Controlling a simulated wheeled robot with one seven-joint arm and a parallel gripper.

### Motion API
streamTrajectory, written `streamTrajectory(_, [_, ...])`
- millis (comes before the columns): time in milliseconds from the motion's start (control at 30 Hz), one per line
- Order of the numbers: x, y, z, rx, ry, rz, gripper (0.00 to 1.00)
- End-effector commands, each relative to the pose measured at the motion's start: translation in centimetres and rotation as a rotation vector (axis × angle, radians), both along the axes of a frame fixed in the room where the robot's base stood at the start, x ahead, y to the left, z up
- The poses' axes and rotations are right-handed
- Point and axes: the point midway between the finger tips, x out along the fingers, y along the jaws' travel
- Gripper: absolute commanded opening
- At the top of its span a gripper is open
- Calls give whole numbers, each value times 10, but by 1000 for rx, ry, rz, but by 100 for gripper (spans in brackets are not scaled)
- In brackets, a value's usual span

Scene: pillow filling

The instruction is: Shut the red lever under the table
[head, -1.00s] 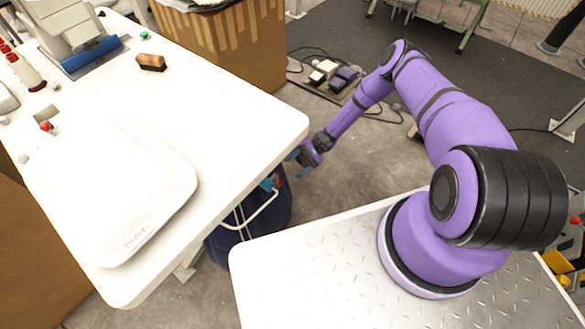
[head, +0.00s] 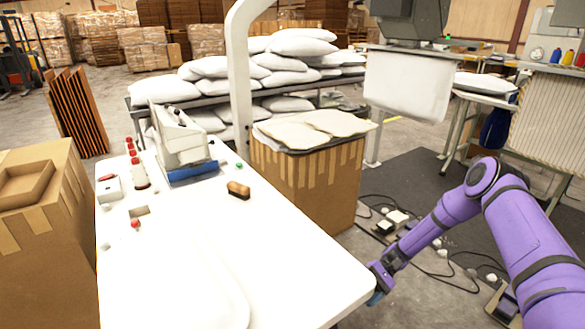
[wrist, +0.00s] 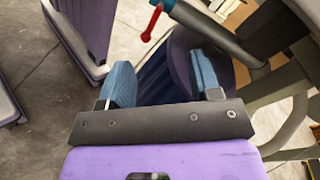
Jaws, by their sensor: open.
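The red lever (wrist: 152,23) shows at the top of the wrist view, beyond my fingertips. It sticks out from a fitting on a grey pipe (wrist: 212,27) and slants down to a rounded tip. My gripper (wrist: 160,60) is open and empty, with its two blue fingers apart and the lever clear of them. In the head view my gripper (head: 379,290) is low beside the right edge of the white table (head: 300,260). The lever is not visible in the head view.
A dark blue container (wrist: 160,82) lies behind my fingers, with a pale curved tube (wrist: 290,125) on the right. A cardboard box (head: 310,185) stands beyond the table. Cables and foot pedals (head: 395,222) lie on the floor.

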Motion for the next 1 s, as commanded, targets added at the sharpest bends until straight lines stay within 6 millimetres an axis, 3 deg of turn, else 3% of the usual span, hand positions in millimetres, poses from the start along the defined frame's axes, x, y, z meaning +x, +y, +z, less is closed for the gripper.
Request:
streamTrajectory(33, [6,-4,17,-30,-31,18,58])
streamTrajectory(467, [26,-27,144,-275,-267,129,58])
streamTrajectory(767, [19,-38,233,-438,-437,176,58])
streamTrajectory(1000, [2,-44,301,-560,-577,193,58])
